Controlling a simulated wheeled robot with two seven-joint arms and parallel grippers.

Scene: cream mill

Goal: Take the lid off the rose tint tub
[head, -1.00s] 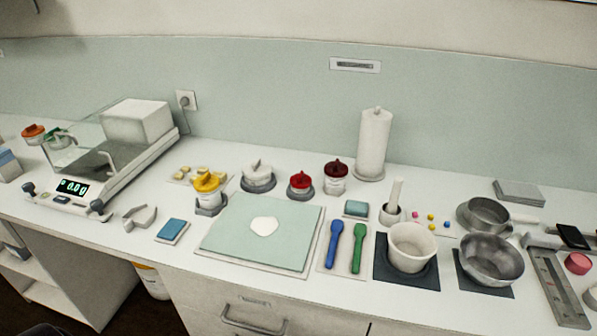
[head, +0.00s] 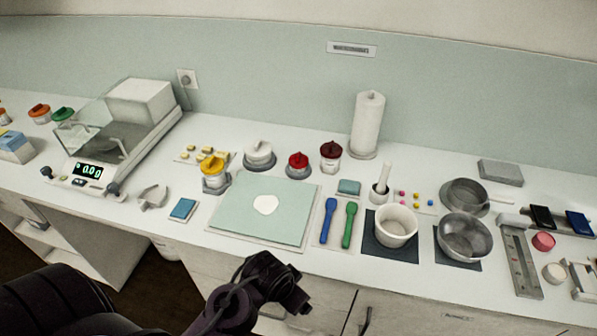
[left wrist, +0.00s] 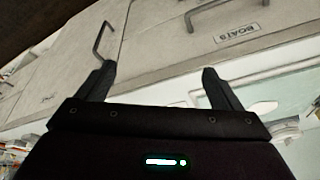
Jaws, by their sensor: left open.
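Several lidded tubs stand along the back of the counter in the head view: a yellow-lidded tub (head: 214,171), a white-lidded tub (head: 258,154), a red-lidded tub (head: 298,165) and a dark-red-lidded tub (head: 331,156). A small pink round container (head: 543,241) stands at the far right. No tub label is readable, so I cannot tell which is rose tint. My left gripper (head: 292,292) is in front of the counter, below its edge and apart from all tubs. In the left wrist view its two fingers (left wrist: 156,80) are spread and empty, facing drawer fronts. My right gripper is not in view.
A pale green mat (head: 238,222) with a white patch lies mid-counter. Blue and green spatulas (head: 347,225), a white mortar-like bowl (head: 397,226) and metal pans (head: 465,237) stand to its right. A scale (head: 118,140) stands left. Drawer handles (left wrist: 103,42) stick out near my left gripper.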

